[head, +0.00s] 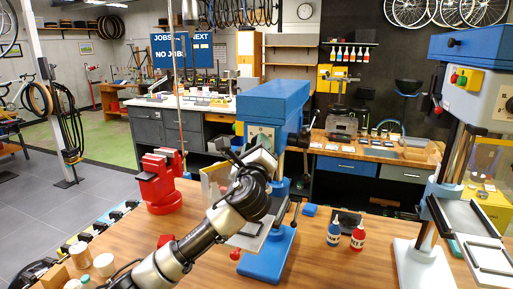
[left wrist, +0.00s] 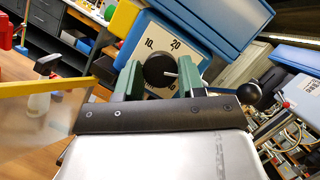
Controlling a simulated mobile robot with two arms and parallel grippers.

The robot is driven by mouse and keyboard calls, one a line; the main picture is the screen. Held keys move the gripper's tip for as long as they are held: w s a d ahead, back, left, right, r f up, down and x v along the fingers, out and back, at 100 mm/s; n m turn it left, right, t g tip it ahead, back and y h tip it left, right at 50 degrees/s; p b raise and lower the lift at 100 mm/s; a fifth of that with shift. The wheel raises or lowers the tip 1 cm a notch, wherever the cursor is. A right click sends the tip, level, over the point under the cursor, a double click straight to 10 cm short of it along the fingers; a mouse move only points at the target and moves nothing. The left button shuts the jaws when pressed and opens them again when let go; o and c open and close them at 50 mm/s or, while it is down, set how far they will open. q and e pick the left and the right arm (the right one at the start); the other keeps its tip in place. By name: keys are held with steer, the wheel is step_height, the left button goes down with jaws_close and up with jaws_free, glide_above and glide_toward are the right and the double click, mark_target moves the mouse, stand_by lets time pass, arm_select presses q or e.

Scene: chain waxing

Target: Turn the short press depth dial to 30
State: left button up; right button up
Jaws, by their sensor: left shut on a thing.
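The short blue press (head: 272,100) stands on the wooden bench, with a pale dial plate (head: 261,134) on its front. In the left wrist view the black depth dial knob (left wrist: 158,69) sits on a white face (left wrist: 160,32) marked 10 and 20. Its white pointer line points right, past the 20; the other marks are partly hidden by the knob and fingers. My left gripper (left wrist: 161,75) is shut on the knob, a green-padded finger on each side. In the head view my left wrist (head: 252,190) hides the press's lower front. My right gripper is not in view.
A clear guard with a yellow edge (left wrist: 50,89) is close to my left gripper. A black ball-ended lever (left wrist: 248,94) is at its right. A red vise (head: 158,186) stands left of the press, two bottles (head: 345,237) right. A taller press (head: 470,100) stands farther right.

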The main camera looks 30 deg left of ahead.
arm_select(q)
steer(key=shift+n+y, duration=0.3)
steer(key=shift+n, duration=0.5)
steer(key=o, duration=0.9)
steer(key=shift+s, duration=0.1)
steer(key=shift+b+v, duration=2.05)
steer(key=shift+v, duration=3.3)
steer(key=shift+d+r, duration=0.1)
steer(key=shift+r, duration=0.05)
